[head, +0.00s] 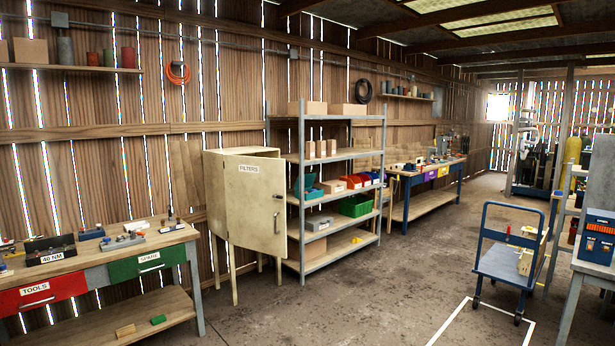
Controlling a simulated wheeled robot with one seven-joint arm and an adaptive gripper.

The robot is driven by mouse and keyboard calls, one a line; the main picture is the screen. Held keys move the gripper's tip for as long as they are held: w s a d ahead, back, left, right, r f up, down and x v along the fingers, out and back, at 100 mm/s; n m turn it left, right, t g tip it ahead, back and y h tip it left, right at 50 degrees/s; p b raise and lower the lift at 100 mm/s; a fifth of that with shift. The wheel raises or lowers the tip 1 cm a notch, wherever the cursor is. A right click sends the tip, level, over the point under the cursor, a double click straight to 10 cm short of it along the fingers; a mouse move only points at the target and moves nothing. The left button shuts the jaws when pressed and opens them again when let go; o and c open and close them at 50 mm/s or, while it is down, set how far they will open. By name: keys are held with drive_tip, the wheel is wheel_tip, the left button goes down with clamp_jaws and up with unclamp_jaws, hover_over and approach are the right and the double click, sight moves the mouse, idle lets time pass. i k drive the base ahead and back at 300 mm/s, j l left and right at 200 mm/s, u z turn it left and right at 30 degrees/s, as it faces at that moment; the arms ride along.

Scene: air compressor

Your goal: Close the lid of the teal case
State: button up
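A teal case (308,193) sits on a middle shelf of the grey shelving unit, at its left end by the front upright. Its lid looks raised and open, standing up at the back left of the case. The case is small in this view, so its hinge and contents are hard to make out. My gripper and arm are not in view.
The pale FILTERS cabinet (247,200) stands just left of the grey shelving unit (302,238). Red bins and a green crate (356,206) share the shelves. A blue trolley (508,262) stands right. The concrete floor (370,300) before the shelves is clear.

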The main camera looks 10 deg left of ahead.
sight(309, 178)
drive_tip(key=i+j+u, duration=0.1)
drive_tip(key=i, duration=2.15)
drive_tip(key=i+u, duration=0.15)
drive_tip(key=i, duration=2.05)
drive_tip(key=i+j, duration=0.15)
drive_tip(key=i, duration=0.45)
drive_tip(key=i+j, duration=0.15)
drive_tip(key=i, duration=0.5)
drive_tip(key=i+j, duration=0.1)
drive_tip(key=i, duration=0.5)
drive_tip(key=i+j, duration=0.15)
drive_tip(key=i, duration=0.45)
drive_tip(key=i+j+u, duration=0.1)
drive_tip(key=i+j, duration=0.85)
drive_tip(key=i+j+z, duration=0.15)
drive_tip(key=j, duration=0.2)
